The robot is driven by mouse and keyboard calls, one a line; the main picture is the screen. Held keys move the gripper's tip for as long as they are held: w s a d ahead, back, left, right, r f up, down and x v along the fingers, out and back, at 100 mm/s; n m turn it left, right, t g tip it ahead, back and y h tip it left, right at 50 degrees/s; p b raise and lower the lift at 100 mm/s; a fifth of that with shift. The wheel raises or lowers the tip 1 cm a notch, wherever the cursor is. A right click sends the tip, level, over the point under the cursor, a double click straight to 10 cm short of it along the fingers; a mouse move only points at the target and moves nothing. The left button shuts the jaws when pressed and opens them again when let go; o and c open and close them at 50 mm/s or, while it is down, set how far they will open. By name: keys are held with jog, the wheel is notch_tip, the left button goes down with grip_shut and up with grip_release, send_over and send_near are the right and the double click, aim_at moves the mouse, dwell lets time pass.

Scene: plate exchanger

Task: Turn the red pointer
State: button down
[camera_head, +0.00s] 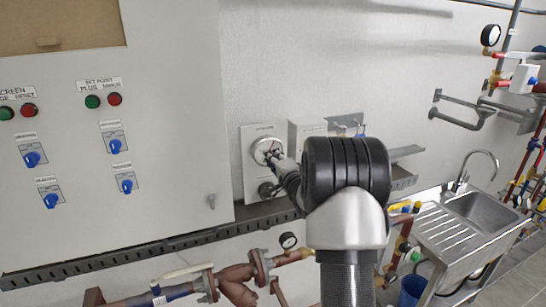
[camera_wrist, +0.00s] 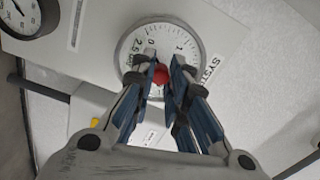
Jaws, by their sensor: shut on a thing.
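The red pointer (camera_wrist: 160,75) shows in the wrist view as a small red piece at the centre of a round white dial (camera_wrist: 140,42) with a numbered scale. My gripper (camera_wrist: 161,72) has its fingertips over the dial face, one on each side of the red piece, shut on it. The fingers hide the lower part of the dial and most of the pointer. In the head view the dial (camera_head: 262,149) sits on a white wall panel (camera_head: 249,176), and my gripper (camera_head: 272,156) reaches it from the right. The pointer's exact direction cannot be told.
A large cabinet (camera_head: 180,150) with blue switches and coloured buttons stands left of the dial. A dark knob (camera_head: 266,190) is below it. A perforated rail (camera_head: 170,247) and pipes (camera_head: 235,280) run lower down. A steel sink (camera_head: 475,207) stands at the right.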

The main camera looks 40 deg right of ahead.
jog(key=shift+m, duration=1)
jog(key=c, duration=1.5)
grip_release()
jog(key=shift+c, duration=0.2)
jog(key=v, duration=1.2)
